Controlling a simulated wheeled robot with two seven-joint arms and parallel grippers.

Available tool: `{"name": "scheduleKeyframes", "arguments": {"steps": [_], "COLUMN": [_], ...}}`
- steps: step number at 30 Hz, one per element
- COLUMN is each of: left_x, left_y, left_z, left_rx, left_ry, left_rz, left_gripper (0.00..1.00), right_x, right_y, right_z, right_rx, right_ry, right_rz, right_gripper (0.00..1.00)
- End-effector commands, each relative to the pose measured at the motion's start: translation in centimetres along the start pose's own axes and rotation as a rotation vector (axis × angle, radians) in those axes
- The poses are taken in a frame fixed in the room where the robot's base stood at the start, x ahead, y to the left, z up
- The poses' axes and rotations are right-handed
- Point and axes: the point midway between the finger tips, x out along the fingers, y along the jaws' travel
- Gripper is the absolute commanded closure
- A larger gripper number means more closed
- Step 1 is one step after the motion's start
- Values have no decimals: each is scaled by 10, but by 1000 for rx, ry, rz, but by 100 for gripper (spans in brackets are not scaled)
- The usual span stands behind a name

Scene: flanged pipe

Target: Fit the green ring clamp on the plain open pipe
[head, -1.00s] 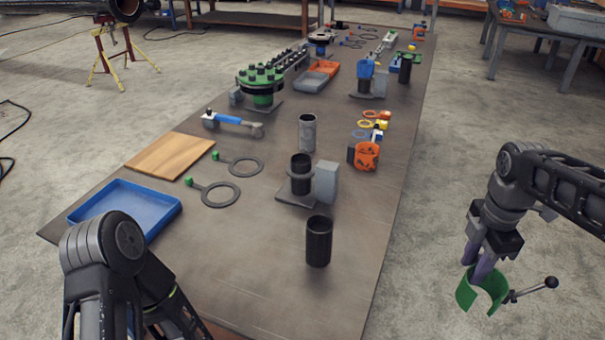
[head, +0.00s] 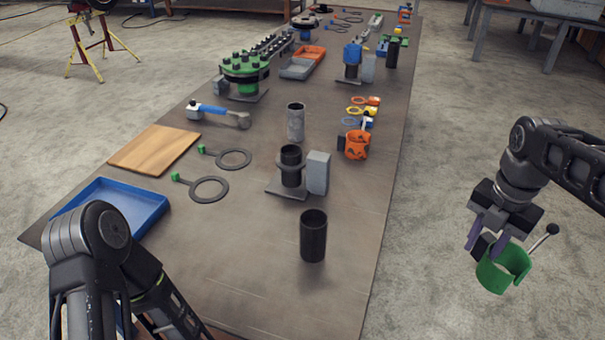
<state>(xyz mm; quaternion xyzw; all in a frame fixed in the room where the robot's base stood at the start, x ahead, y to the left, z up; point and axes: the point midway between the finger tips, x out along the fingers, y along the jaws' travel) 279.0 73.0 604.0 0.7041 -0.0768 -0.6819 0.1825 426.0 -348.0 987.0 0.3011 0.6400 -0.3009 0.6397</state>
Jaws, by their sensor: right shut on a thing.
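The green ring clamp (head: 492,275) is a split ring with a dark lever ending in a black ball. My right gripper (head: 488,243) is shut on it and holds it in the air beyond the table's right edge. A plain black open pipe (head: 313,240) stands upright and alone near the front of the table, left of the clamp and well apart from it. Its open top shows. My left arm comes in at the lower left, but its gripper is out of the picture.
Behind the black pipe stand a shorter dark pipe on a flanged base (head: 290,178) with a grey block (head: 318,173) and a grey pipe (head: 296,124). A blue tray (head: 150,205) is left. The front table surface is clear.

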Motion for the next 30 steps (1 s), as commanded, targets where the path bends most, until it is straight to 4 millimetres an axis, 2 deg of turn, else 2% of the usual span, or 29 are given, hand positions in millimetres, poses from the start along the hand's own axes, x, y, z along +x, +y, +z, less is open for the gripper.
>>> {"name": "scheduleKeyframes", "arguments": {"steps": [15, 20, 26, 30], "left_x": [0, 0, 0, 0], "left_y": [0, 0, 0, 0], "left_z": [0, 0, 0, 0], "left_rx": [0, 0, 0, 0], "left_ry": [0, 0, 0, 0], "left_rz": [0, 0, 0, 0], "left_gripper": [64, 64, 64, 64], "right_x": [-1, 1, 6, 12], "right_y": [1, 6, 26, 49], "right_z": [0, 0, -2, -5], "right_rx": [5, 69, 320, 607], "right_ry": [-2, -1, 4, 9], "right_rz": [1, 2, 5, 7], "right_gripper": [100, 100, 100, 100]}}
